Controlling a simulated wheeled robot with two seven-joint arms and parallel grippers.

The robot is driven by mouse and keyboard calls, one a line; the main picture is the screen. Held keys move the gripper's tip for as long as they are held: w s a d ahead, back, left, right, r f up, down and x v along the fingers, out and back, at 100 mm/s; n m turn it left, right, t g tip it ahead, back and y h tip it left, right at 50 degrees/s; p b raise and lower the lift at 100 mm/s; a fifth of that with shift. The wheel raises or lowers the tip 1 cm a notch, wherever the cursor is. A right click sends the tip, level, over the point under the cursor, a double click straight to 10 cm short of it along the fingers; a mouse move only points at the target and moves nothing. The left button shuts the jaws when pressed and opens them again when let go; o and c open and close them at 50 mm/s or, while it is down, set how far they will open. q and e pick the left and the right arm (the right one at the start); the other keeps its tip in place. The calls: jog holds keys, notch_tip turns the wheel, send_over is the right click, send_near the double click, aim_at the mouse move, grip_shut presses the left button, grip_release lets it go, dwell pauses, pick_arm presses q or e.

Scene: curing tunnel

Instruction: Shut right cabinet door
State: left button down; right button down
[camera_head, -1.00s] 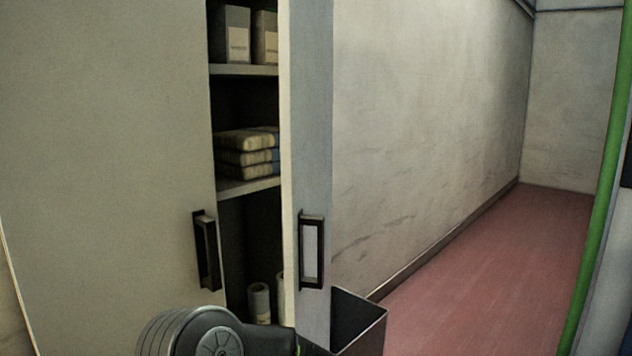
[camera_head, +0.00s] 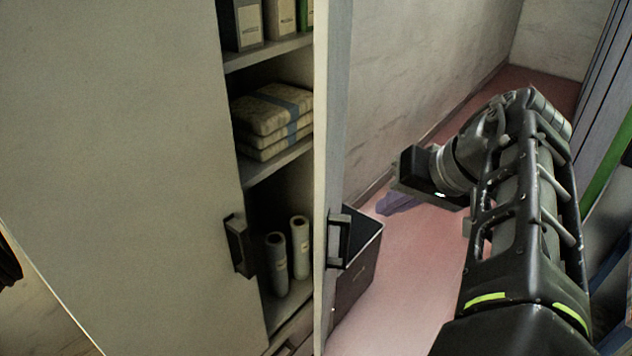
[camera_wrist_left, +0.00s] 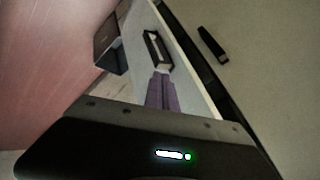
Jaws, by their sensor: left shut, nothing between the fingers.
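The right cabinet door (camera_head: 333,120) stands ajar, seen almost edge-on in the head view, with a dark bar handle (camera_head: 339,240) on its outer face. The left cabinet door (camera_head: 120,150) has its own dark handle (camera_head: 238,245), and the shelves show in the gap between the doors. My left gripper (camera_head: 384,208) is on the outer side of the right door, to its right, apart from it, with its purple fingers shut and empty. The left wrist view shows the fingers (camera_wrist_left: 162,76) pointing toward the right door's handle (camera_wrist_left: 156,50). My right gripper is not in view.
Folded cloths (camera_head: 272,118), boxes (camera_head: 243,22) and white rolls (camera_head: 300,248) are on the shelves. A dark open bin (camera_head: 358,270) stands behind the right door's edge by the wall. The pinkish floor (camera_head: 420,255) is clear. A green post (camera_head: 610,160) stands at the far right.

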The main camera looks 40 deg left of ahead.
pick_arm(q)
jog(key=b, duration=0.2)
send_near(326, 227)
notch_tip(326, 227, down, 4)
jog(key=w, duration=0.3)
jog(key=shift+s+a+r+p, duration=0.15)
jog(key=shift+s+a+p, duration=0.4)
jog(key=shift+s+a, duration=0.5)
jog(key=shift+a, duration=0.4)
